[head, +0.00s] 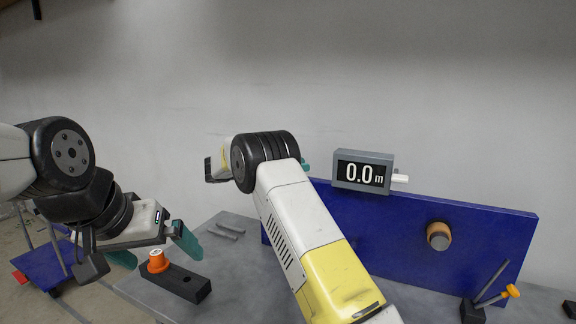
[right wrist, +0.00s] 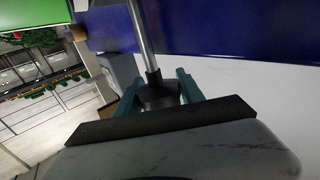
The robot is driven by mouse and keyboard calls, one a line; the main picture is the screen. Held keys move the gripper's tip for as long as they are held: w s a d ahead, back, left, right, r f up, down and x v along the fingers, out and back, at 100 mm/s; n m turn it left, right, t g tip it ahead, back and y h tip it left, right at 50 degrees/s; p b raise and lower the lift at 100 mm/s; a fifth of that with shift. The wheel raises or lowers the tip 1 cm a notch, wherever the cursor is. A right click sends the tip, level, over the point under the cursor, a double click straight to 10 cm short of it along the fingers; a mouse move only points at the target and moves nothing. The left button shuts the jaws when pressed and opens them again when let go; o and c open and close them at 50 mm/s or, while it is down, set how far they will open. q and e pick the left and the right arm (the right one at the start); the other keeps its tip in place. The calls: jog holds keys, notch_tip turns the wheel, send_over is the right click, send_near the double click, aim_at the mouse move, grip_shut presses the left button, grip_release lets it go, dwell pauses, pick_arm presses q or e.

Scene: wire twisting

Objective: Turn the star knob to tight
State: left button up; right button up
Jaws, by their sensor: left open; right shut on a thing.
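My right gripper (right wrist: 158,86) is shut, its teal fingers on either side of a dark knob-like part (right wrist: 157,96) at the end of a metal rod (right wrist: 142,40). I cannot make out star lobes on it. In the head view my right arm hides this knob and most of the gripper; only a teal fingertip shows left of the display. My left gripper (head: 155,247) is open and empty at the left, its teal fingers above and around an orange-capped knob (head: 158,261) on a black block (head: 184,283); I cannot tell whether they touch.
A blue panel (head: 490,225) stands on the grey table (head: 228,252), with a display (head: 362,172) reading 0.0 m on top. An orange-brown round fitting (head: 438,235) is on its face. An orange-handled lever (head: 511,291) stands at right. Small grey rods (head: 222,232) lie at left.

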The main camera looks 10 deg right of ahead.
jog(key=shift+s+m+g, duration=0.25)
jog(key=shift+m+g, duration=0.85)
jog(key=shift+g, duration=0.7)
jog(key=shift+r, duration=0.1)
jog(key=o, duration=1.4)
